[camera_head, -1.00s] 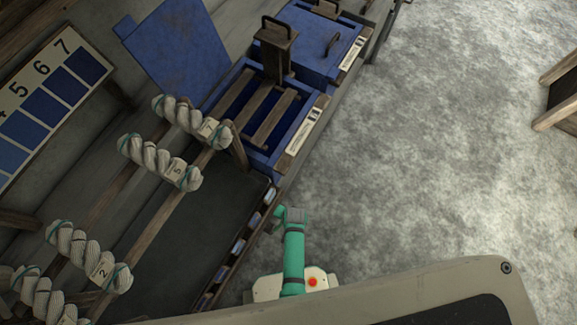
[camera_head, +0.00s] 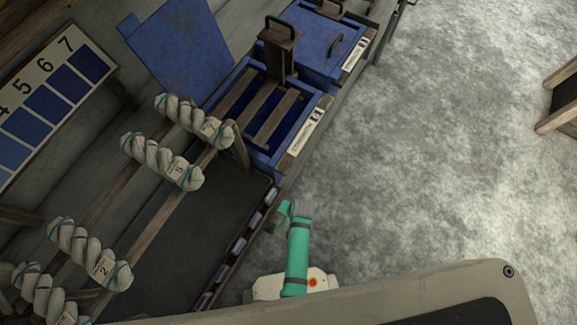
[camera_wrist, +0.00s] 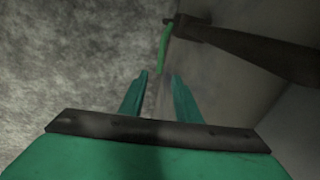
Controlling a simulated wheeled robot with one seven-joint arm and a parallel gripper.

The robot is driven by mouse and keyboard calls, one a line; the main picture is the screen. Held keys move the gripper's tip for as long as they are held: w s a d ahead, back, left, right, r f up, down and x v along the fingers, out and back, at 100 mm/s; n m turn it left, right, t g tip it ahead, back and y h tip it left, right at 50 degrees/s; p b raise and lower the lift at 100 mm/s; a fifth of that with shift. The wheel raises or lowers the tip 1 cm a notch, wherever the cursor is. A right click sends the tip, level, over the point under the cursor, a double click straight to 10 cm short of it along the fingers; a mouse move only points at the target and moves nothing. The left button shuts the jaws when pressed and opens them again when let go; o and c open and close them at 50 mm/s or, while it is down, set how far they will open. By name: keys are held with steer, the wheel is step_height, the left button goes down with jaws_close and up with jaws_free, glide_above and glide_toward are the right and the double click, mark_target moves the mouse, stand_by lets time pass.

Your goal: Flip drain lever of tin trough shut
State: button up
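My gripper (camera_wrist: 158,88) shows in the wrist view with its two teal fingers apart and nothing clearly held between them. Ahead of the fingertips, a thin bright green piece (camera_wrist: 163,48) hangs beside the end of a dark bar (camera_wrist: 250,50); it may be the drain lever, but I cannot tell. In the head view my gripper (camera_head: 292,210) is at the end of my green arm, right of the dark, shallow trough-like basin (camera_head: 185,250) under the yarn skeins. No lever can be made out there.
Blue vats (camera_head: 262,150) with wooden slats and lids stand along the wall beyond the basin. Wooden rails carry several tied skeins (camera_head: 160,160) over the basin. The grey floor (camera_head: 430,150) to the right is open, with a wooden piece (camera_head: 560,100) at the far right.

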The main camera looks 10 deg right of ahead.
steer(key=shift+y, duration=0.3)
steer(key=x, duration=1)
steer(key=shift+w+d+f, duration=0.1)
steer(key=shift+d+f, duration=0.1)
steer(key=shift+f, duration=0.15)
steer(key=shift+c, duration=0.6)
jaws_close()
